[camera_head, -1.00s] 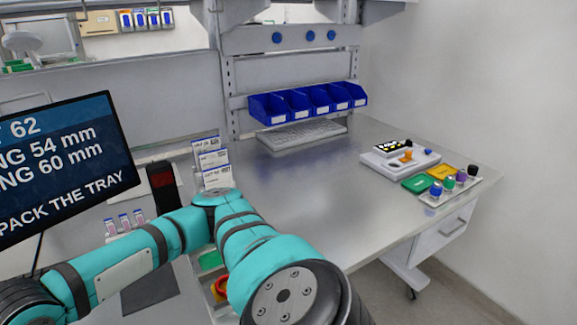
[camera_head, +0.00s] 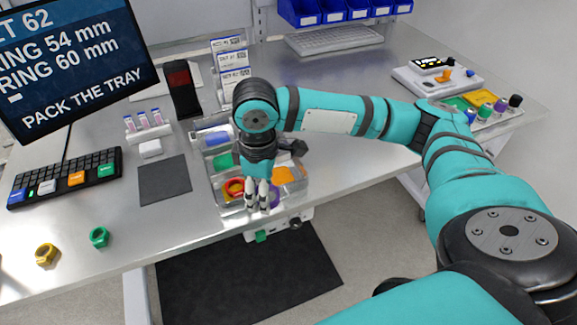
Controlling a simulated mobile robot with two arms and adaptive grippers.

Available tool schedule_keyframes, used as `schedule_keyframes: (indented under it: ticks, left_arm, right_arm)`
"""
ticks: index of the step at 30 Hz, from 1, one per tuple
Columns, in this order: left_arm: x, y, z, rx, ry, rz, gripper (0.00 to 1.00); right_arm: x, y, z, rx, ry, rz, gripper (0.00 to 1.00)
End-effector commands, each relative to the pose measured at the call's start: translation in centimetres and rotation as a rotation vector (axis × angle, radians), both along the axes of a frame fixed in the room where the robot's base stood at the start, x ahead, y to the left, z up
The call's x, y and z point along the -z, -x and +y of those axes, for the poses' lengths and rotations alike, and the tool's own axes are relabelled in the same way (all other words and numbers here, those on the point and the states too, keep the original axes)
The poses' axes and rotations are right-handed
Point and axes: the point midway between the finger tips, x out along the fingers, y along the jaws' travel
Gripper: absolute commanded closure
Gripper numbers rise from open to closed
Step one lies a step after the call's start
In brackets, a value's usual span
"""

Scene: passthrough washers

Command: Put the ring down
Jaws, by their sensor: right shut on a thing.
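My right gripper (camera_head: 257,196) is over the front part of a clear tray (camera_head: 212,181), pointing down. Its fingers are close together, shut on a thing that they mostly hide. A red and yellow ring-shaped piece (camera_head: 234,187) lies in the tray just left of the fingers. My left gripper is not in view.
A green nut-like ring (camera_head: 99,237) and a brass one (camera_head: 46,254) stand on the table at front left. A dark mat (camera_head: 165,181) lies left of the tray. A keypad (camera_head: 66,178) and monitor (camera_head: 75,62) are further left. The table's front edge runs close by the tray.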

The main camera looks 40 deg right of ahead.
Motion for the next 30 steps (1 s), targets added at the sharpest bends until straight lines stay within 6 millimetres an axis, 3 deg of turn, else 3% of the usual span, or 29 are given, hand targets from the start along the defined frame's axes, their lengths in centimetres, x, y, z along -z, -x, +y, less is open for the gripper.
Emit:
schedule_keyframes:
  ticks: [5,18,24,30]
  left_arm:
    - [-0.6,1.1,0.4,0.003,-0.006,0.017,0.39]
    - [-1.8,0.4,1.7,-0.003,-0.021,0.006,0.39]
    - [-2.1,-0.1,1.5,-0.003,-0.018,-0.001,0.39]
    - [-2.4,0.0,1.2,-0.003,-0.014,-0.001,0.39]
  right_arm:
    - [-0.4,-2.7,-2.0,-0.404,0.005,-0.004,0.70]
    - [-0.8,-7.8,-7.6,-1.411,0.014,0.002,0.70]
    - [-0.8,-9.0,-9.7,-1.744,0.013,0.004,0.69]
    - [-0.3,-9.4,-10.5,-1.888,0.010,0.006,0.69]
